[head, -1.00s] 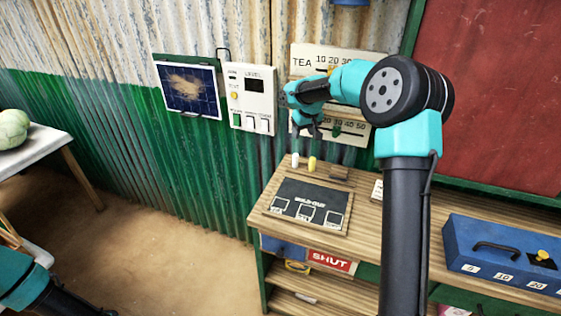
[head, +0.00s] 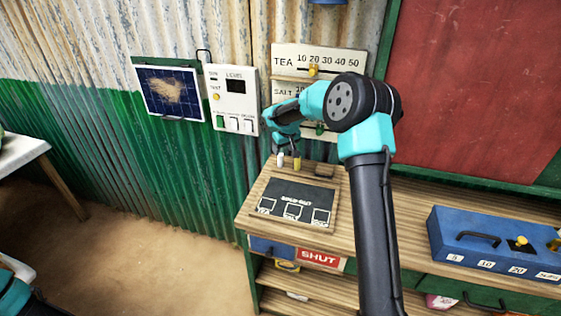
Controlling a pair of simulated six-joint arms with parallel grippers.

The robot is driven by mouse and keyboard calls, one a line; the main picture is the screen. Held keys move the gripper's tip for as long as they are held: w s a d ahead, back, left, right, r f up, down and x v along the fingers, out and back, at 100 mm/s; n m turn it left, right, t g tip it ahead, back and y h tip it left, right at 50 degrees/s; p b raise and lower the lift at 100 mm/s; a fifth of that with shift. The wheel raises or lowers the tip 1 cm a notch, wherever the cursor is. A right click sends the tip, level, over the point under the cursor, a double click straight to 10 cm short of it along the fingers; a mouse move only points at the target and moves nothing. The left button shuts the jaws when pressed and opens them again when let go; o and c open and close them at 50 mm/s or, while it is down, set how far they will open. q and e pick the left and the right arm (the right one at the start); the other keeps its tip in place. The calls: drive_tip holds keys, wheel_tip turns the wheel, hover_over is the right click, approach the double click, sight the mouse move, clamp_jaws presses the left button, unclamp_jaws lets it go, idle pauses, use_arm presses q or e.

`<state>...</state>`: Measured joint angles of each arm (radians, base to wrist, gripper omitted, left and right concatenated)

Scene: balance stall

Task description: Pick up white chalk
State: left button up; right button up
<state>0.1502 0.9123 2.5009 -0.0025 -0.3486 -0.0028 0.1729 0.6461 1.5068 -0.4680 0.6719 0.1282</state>
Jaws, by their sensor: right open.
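The white chalk (head: 280,160) stands upright at the back of the wooden counter, left of a yellow chalk (head: 297,163). My right gripper (head: 288,151) points down just above the two chalks, open and empty, with its fingertips close to their tops. I cannot tell whether a finger touches either one. Of my left arm, only a teal and dark part shows at the lower left corner; its gripper is out of the picture.
A dark slate board (head: 294,195) lies on the counter (head: 345,235) in front of the chalks. A small dark block (head: 323,170) lies to their right. The blue cash box (head: 490,243) sits at the far right. The corrugated wall with a switch panel (head: 235,100) rises behind.

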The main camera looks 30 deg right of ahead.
sight(280, 159)
drive_tip(key=shift+x, duration=1.35)
drive_tip(key=shift+a+x, duration=0.2)
drive_tip(key=shift+x, duration=2.4)
drive_tip(key=shift+c, duration=0.2)
drive_tip(key=c, duration=1)
drive_tip(key=shift+r, duration=0.1)
